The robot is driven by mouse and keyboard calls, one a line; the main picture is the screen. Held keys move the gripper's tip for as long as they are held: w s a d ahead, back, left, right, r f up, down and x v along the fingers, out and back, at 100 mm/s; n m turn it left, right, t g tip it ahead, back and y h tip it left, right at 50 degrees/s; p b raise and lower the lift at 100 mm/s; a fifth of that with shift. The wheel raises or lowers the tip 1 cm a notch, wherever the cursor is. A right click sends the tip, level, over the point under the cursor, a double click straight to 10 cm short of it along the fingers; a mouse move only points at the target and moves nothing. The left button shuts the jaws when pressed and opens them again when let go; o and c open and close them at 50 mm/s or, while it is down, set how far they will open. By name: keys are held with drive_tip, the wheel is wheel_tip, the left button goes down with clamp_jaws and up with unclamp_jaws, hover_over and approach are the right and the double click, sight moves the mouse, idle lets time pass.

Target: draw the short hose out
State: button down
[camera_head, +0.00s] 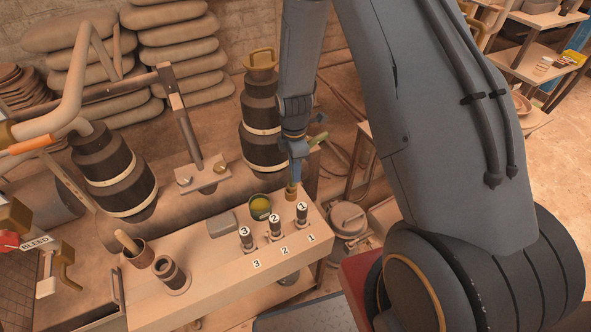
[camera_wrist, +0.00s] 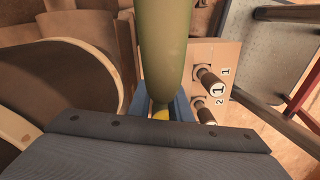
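A short olive-green hose (camera_wrist: 164,45) runs up from between my gripper's blue fingers toward the wrist camera, with a yellow part at its lower end. In the head view its green end (camera_head: 318,138) sticks out to the right of my gripper (camera_head: 292,172). The fingers flank the hose closely and look shut on it. A brass-coloured end (camera_head: 291,188) shows just below the fingertips, over the back right part of the pale bench (camera_head: 225,268). I cannot tell whether this end is seated in the bench or clear of it.
Numbered posts 1 (camera_head: 302,213), 2 (camera_head: 275,226) and 3 (camera_head: 246,237) stand close in front of my gripper. A green-lined cup (camera_head: 260,207) is to the left. A dark ringed cylinder (camera_head: 262,125) stands behind.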

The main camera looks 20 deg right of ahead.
drive_tip(key=shift+r+p, duration=2.2)
drive_tip(key=shift+r, duration=0.85)
drive_tip(key=shift+r+p, duration=0.55)
drive_tip(key=shift+r, duration=0.2)
